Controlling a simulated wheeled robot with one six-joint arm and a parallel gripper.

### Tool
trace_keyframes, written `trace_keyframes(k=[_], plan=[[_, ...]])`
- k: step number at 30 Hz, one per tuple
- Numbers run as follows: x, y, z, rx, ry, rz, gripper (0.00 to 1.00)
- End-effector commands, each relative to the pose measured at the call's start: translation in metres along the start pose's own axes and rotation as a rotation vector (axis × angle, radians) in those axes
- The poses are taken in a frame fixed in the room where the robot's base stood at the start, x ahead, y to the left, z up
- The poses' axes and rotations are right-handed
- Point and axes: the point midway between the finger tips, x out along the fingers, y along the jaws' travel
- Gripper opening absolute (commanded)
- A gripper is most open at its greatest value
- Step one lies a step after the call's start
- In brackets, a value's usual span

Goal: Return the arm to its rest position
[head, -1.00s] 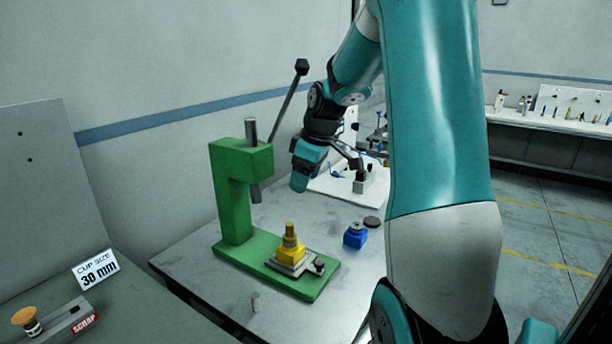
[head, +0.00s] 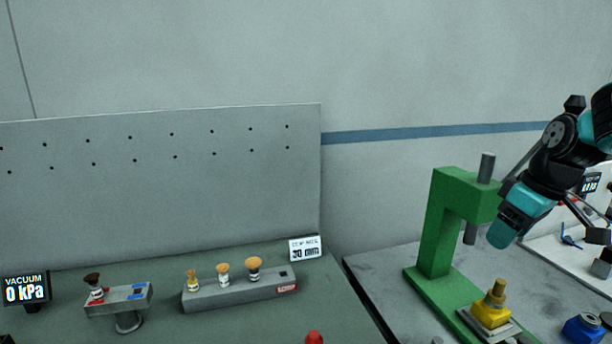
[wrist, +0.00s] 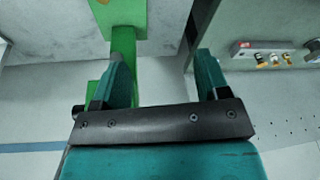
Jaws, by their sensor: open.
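My gripper (head: 500,236) is at the right of the head view, just right of the green press (head: 438,222), with its teal fingers pointing down. It looks apart from the press, though the gap in depth is hard to judge. In the wrist view my gripper (wrist: 163,75) has its two fingers spread with nothing held between them. Part of the green press (wrist: 124,42) shows beyond the left finger there. The rest of my arm is cut off at the right edge of the head view.
A yellow fixture (head: 491,308) sits on the press base and a blue block (head: 584,328) stands right of it. On the left bench are a grey rack (head: 238,291) with several suction cups, a small stand (head: 118,299) and a vacuum display (head: 26,289). A pegboard (head: 160,190) stands behind.

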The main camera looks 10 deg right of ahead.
Motion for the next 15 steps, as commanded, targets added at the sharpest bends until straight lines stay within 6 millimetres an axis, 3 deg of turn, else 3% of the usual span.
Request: trace_keyframes(k=[1, 4, 6, 9, 12, 15], plan=[[0.0, -0.039, -0.012, -0.036, 0.002, -0.03, 0.69], [0.0, -0.12, -0.021, -0.078, -0.004, -0.098, 0.69], [-0.002, -0.175, -0.016, -0.106, -0.015, -0.146, 0.69], [-0.006, -0.242, 0.004, -0.142, -0.041, -0.209, 0.69], [-0.009, -0.289, 0.031, -0.169, -0.071, -0.257, 0.69], [-0.012, -0.315, 0.051, -0.184, -0.094, -0.287, 0.69]])
